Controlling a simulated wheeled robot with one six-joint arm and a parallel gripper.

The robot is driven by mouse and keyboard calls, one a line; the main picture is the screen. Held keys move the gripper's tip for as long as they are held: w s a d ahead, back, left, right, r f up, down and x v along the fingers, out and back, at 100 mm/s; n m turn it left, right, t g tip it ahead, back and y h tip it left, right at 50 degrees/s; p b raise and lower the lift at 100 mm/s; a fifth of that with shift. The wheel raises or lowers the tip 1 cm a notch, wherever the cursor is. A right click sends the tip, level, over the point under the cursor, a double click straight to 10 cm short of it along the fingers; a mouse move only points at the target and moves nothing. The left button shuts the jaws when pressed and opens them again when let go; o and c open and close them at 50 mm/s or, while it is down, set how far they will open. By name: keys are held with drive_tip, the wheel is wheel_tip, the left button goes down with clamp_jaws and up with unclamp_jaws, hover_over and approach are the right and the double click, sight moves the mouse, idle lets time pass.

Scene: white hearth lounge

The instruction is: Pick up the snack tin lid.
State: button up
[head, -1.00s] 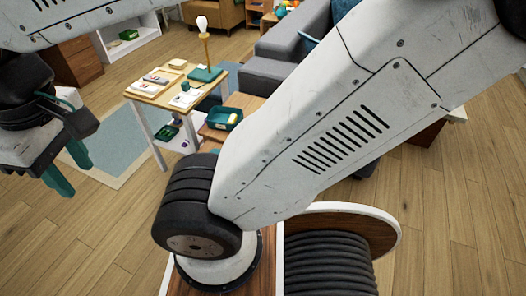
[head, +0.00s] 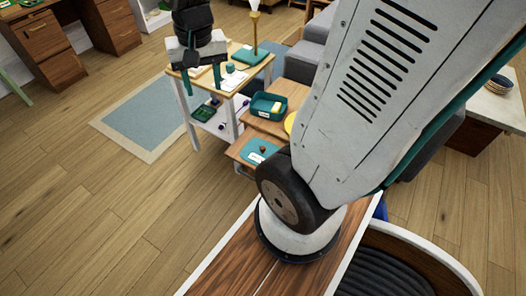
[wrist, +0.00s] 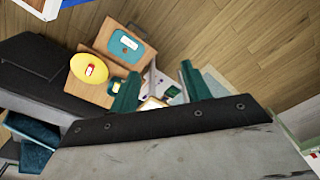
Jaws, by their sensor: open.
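I cannot pick out the snack tin lid with certainty in either view. My gripper (head: 203,80) is open with its green fingers apart, in front of the light wooden side table (head: 246,92) in the head view. In the wrist view the open fingers of my gripper (wrist: 157,78) have nothing visibly held between them. A yellow round dish (wrist: 90,68) with a small red and white thing in it, and a teal tray (wrist: 126,45) with a white label, sit on wooden surfaces beyond the fingers.
A teal bin (head: 268,107) stands on a wooden unit right of the side table. Below it, a teal tray (head: 260,151) holds a small brown thing. A grey sofa (head: 305,62) is behind. The wooden floor (head: 110,200) at left is open.

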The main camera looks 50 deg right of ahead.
drive_tip(key=w+d+f+m, duration=0.5)
drive_tip(key=d+f, duration=0.4)
drive_tip(key=f, duration=0.1)
drive_tip(key=m+g, duration=0.1)
drive_tip(key=m, duration=0.9)
approach(263, 147)
drive_tip(key=shift+a, duration=0.2)
wheel_tip(263, 147, down, 7)
drive_tip(key=shift+s+d+f, duration=0.1)
drive_tip(key=shift+f, duration=0.75)
clamp_jaws()
